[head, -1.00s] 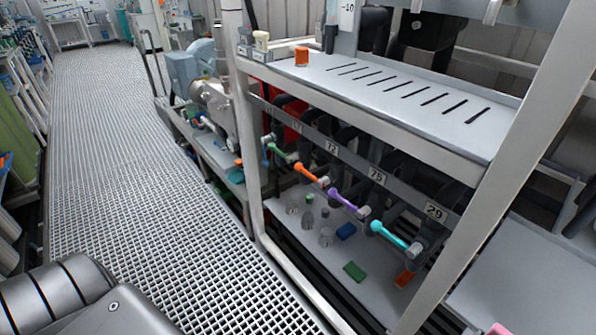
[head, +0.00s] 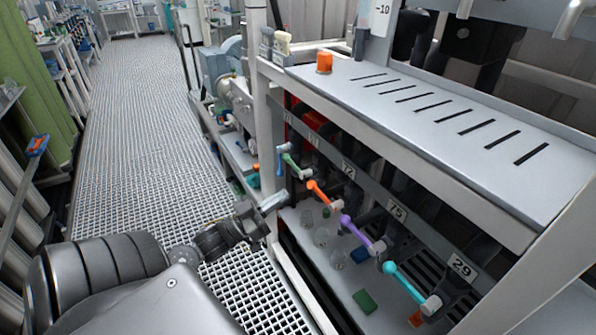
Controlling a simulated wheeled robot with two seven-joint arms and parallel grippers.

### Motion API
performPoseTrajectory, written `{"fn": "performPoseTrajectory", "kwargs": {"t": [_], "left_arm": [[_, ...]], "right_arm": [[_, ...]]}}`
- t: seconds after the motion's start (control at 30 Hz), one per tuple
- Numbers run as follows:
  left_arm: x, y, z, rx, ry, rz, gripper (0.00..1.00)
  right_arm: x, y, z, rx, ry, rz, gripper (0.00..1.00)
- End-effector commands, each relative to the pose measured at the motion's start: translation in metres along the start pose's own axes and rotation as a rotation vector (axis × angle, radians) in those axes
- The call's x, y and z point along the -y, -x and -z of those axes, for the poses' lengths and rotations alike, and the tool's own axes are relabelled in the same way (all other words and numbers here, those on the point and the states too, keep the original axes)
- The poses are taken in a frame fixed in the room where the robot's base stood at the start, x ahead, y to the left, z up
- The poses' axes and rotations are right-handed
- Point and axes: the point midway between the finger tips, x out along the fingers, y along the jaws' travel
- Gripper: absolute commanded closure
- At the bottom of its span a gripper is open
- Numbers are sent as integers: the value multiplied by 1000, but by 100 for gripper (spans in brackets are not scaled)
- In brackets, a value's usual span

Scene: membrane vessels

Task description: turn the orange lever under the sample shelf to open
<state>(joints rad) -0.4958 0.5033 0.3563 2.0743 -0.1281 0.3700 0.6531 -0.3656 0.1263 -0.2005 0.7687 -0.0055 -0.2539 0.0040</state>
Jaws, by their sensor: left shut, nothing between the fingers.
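The orange lever (head: 321,193) is one in a row of coloured levers under the grey sample shelf (head: 345,90). It points up and left from its pale pivot, below the label 72. My left gripper (head: 280,199) is shut and empty, with its fingertips just left of the orange lever's free end. A small gap shows between them in the picture, but I cannot tell the depth. My right gripper is out of view.
The green lever (head: 289,161) is up and left of the orange one, the purple lever (head: 354,232) and turquoise lever (head: 406,284) down and right. A white frame post (head: 262,100) stands close to my left gripper. The lower tray holds several small items.

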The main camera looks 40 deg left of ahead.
Motion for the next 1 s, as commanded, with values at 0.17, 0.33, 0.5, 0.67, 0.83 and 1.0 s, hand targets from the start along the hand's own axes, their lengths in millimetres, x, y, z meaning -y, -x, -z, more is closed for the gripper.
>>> {"fn": "performPoseTrajectory", "kwargs": {"t": [0.17,0.33,0.5,0.67,0.83,1.0], "left_arm": [[1,-24,-5,-4,-1,1,100],[1,-61,-5,-4,-1,1,100],[0,-95,-5,-1,0,0,100],[0,-86,-29,4,2,1,100],[0,-82,-40,3,0,1,100],[-1,-81,-42,1,-1,-1,100]], "right_arm": [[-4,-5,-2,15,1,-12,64],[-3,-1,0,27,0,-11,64],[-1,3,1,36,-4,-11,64],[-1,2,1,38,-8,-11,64],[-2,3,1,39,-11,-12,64],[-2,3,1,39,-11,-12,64]]}}
